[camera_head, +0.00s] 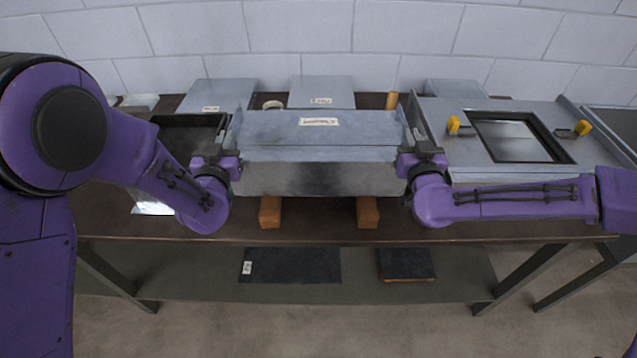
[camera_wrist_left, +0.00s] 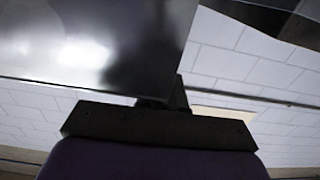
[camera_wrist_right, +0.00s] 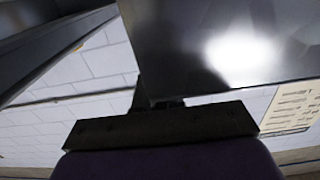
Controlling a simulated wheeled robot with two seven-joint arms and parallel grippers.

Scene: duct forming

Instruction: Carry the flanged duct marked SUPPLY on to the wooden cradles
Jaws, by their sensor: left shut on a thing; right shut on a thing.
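A long grey metal duct (camera_head: 318,175) with flanged ends and a label on its top is held level between my two grippers in the head view. The label is too small to read. My left gripper (camera_head: 228,165) is shut on its left end, and my right gripper (camera_head: 408,160) is shut on its right end. Two wooden cradles (camera_head: 270,212) (camera_head: 368,212) show below the duct's front edge; I cannot tell whether the duct touches them. The duct's wall fills much of the left wrist view (camera_wrist_left: 100,45) and the right wrist view (camera_wrist_right: 225,45).
Two more labelled grey ducts (camera_head: 217,93) (camera_head: 322,91) stand behind on the dark table (camera_head: 330,232). A metal panel (camera_head: 455,112) with a square opening and yellow clamps (camera_head: 453,125) lies at the right. A dark open box (camera_head: 185,135) is at the left. The lower shelf holds dark sheets (camera_head: 290,265).

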